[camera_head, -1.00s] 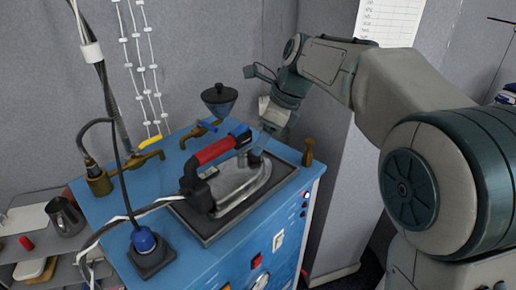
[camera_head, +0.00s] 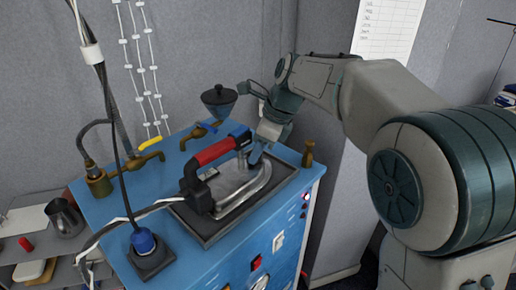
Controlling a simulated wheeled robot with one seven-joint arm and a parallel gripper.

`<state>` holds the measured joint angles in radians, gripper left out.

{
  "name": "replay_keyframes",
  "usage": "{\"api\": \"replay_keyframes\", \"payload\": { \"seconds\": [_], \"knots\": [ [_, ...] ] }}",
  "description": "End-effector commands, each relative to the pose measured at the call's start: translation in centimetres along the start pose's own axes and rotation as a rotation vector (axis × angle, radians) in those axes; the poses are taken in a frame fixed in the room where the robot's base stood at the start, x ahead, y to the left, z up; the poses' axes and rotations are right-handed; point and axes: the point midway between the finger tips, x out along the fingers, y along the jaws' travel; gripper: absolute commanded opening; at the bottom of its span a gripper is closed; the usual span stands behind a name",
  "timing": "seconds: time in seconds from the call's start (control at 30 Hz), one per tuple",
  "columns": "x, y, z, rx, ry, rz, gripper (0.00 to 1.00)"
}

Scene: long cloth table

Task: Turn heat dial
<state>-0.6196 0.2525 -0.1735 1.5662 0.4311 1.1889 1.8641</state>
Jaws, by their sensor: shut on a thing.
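An iron (camera_head: 242,188) with a silver soleplate and a red handle (camera_head: 214,152) rests on a dark rectangular plate (camera_head: 282,192) on top of a blue cabinet. The handle has a blue end (camera_head: 240,133). My gripper (camera_head: 253,160) reaches down from the right to the iron's far end, beside the blue end of the handle. Its fingers look shut on a small part there, which I take to be the heat dial. The fingers and the handle hide most of that part, so its markings and angle cannot be read.
A dark funnel (camera_head: 219,98) and brass taps (camera_head: 146,160) stand behind the iron. A brass peg (camera_head: 308,154) stands to its right. A cable (camera_head: 135,213) runs left from the iron. A shelf with a metal jug (camera_head: 64,216) is at the left.

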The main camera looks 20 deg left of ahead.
Motion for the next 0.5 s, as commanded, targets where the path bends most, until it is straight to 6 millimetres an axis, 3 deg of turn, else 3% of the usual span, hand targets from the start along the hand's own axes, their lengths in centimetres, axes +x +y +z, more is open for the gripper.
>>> {"api": "replay_keyframes", "payload": {
  "seconds": [0.27, 0.5],
  "knots": [
    [-0.36, -0.14, 0.10, -0.081, 0.000, 0.036, 0.08],
    [-0.54, -0.34, 0.25, -0.252, -0.001, 0.108, 0.08]
  ]
}}
